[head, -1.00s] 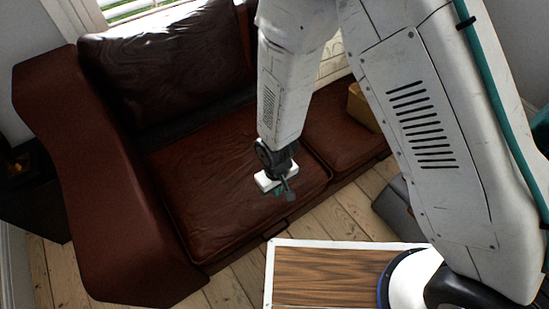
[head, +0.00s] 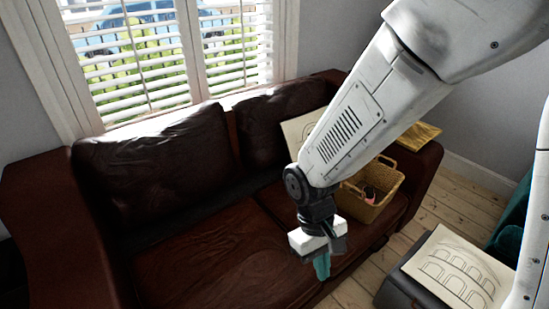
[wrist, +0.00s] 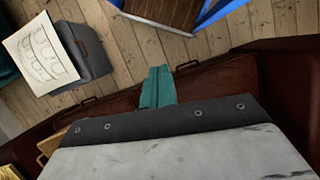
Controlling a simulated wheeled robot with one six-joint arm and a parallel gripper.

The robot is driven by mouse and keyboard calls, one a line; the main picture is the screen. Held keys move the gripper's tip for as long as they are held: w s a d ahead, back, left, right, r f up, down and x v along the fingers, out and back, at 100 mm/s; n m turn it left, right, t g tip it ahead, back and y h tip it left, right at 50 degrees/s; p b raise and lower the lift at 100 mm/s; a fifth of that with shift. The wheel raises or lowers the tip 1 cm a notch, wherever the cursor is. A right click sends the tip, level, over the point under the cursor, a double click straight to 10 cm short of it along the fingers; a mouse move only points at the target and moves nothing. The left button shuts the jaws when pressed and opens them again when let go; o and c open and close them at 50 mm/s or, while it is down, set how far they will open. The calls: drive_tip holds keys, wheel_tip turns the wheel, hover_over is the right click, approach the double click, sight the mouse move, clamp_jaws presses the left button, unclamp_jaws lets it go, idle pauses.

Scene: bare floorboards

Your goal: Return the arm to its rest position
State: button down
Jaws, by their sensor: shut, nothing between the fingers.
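My gripper (head: 321,264) hangs at the end of my white arm in the head view, above the front of the brown leather sofa (head: 195,262). Its teal fingers point down and are together, with nothing between them. In the wrist view the teal fingers (wrist: 157,88) also show closed, in front of the dark sofa and the floorboards. My arm reaches in from the upper right of the head view and bends down at the wrist.
A wicker basket (head: 370,205) with items inside stands on the sofa's right seat, close behind my gripper. A drawing (head: 462,270) lies on a grey box (head: 408,291) at the lower right. Bare floorboards (head: 355,292) show between sofa and box.

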drive_tip(key=s+d+r+m+t+y, duration=0.1)
drive_tip(key=s+d+r+m+t, duration=0.1)
drive_tip(key=d+r, duration=0.6)
drive_tip(key=s+d+r+m+t+y, duration=0.1)
drive_tip(key=s+d+r+m, duration=0.3)
drive_tip(key=r, duration=1)
drive_tip(key=s+d+t, duration=0.1)
drive_tip(key=s+d, duration=0.1)
drive_tip(key=d, duration=0.2)
drive_tip(key=shift+d+r+t, duration=0.2)
drive_tip(key=shift+d+t, duration=0.05)
drive_tip(key=shift+t, duration=0.15)
